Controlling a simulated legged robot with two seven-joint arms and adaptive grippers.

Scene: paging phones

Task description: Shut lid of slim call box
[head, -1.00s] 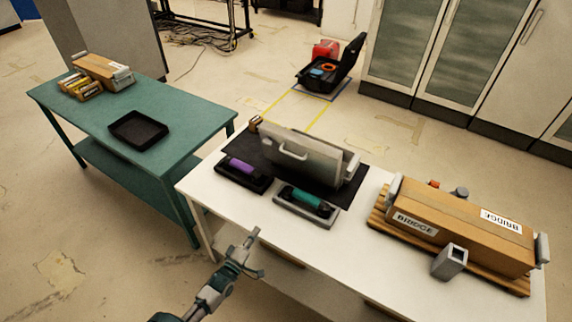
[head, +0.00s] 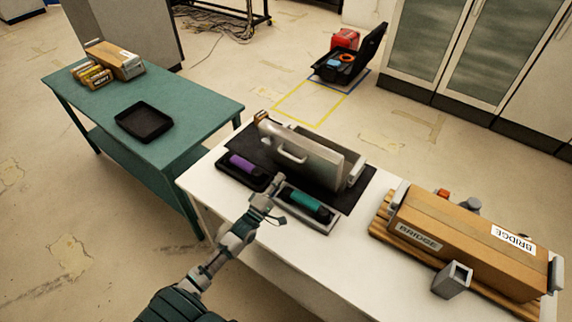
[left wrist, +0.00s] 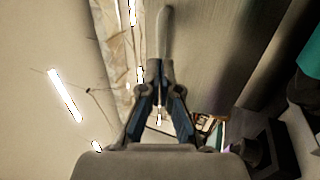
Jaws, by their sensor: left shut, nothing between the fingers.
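The slim call box (head: 352,172) is a grey box on a black mat on the white table. Its grey lid (head: 318,165) stands raised at the near side, with a pale bar handle (head: 290,153) facing me. My left gripper (head: 277,180) is shut and empty, in front of the lid, above the gap between the purple and teal handsets. In the left wrist view the shut fingers (left wrist: 156,72) point toward a pale bar (left wrist: 165,28), probably the handle, beside a broad grey panel. I cannot tell whether they touch it. My right gripper is not in view.
A purple handset (head: 247,166) and a teal handset (head: 306,203) lie in cradles before the lid. A long cardboard box (head: 465,235) on a wooden pallet fills the table's right. A green table (head: 185,110) with a black tray (head: 144,122) stands at left.

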